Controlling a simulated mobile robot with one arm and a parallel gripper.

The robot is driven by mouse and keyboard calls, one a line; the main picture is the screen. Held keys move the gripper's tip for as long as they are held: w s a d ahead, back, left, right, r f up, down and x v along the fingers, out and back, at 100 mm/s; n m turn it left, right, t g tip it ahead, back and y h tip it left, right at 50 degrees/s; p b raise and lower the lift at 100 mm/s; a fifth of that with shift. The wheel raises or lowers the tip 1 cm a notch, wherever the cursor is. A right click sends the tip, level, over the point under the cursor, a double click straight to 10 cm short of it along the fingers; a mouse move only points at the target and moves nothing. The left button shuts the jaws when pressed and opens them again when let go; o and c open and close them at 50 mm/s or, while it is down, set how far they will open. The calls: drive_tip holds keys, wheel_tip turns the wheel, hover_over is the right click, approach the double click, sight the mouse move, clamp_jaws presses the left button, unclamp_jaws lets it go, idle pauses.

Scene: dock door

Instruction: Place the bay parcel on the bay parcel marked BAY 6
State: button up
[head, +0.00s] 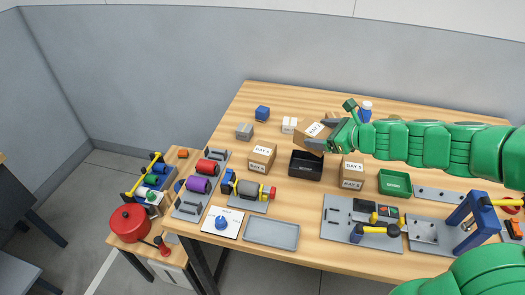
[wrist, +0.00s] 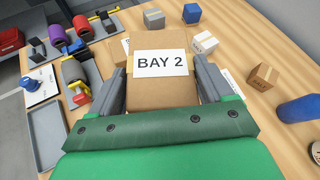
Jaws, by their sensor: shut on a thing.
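My gripper (head: 322,136) is shut on a brown cardboard parcel (wrist: 160,88), whose white label reads BAY 2 in the wrist view. In the head view this held parcel (head: 309,134) is tilted, above the table behind the black bin. Another labelled parcel (head: 262,152) stands on the table left of the black bin. A third labelled parcel (head: 352,168) stands right of the bin, under my arm. Their label numbers are too small to read surely, so I cannot tell which is BAY 6. In the wrist view a parcel (wrist: 117,49) is partly hidden behind the held one.
The black bin (head: 305,173) lies between the standing parcels, and a green bin (head: 395,193) is to the right. A blue cube (head: 262,113), a white box (head: 289,124) and a grey box (head: 244,131) stand behind. Clamps and fixtures fill the front and left.

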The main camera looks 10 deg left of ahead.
sight(305, 132)
drive_tip(key=s+a+r+n+g+y, duration=0.2)
drive_tip(key=s+a+r+n+g, duration=0.35)
drive_tip(key=s+a, duration=0.4)
drive_tip(key=shift+w+a+f, duration=0.95)
drive_tip(key=shift+w+f, duration=0.65)
drive_tip(key=shift+w, duration=0.35)
drive_tip(key=shift+w+a+f, duration=1)
drive_tip(key=shift+w+f, duration=0.6)
drive_tip(key=shift+w, duration=0.3)
drive_tip(key=shift+w+a+f, duration=0.95)
drive_tip(key=shift+w+f, duration=0.65)
drive_tip(key=shift+w, duration=0.35)
drive_tip(key=shift+w+f, duration=0.1)
drive_tip(key=shift+f, duration=1.45)
drive_tip(key=o, duration=1.5)
drive_tip(key=shift+f, duration=0.1)
drive_tip(key=shift+c, duration=0.2)
drive_tip(key=shift+v, duration=6)
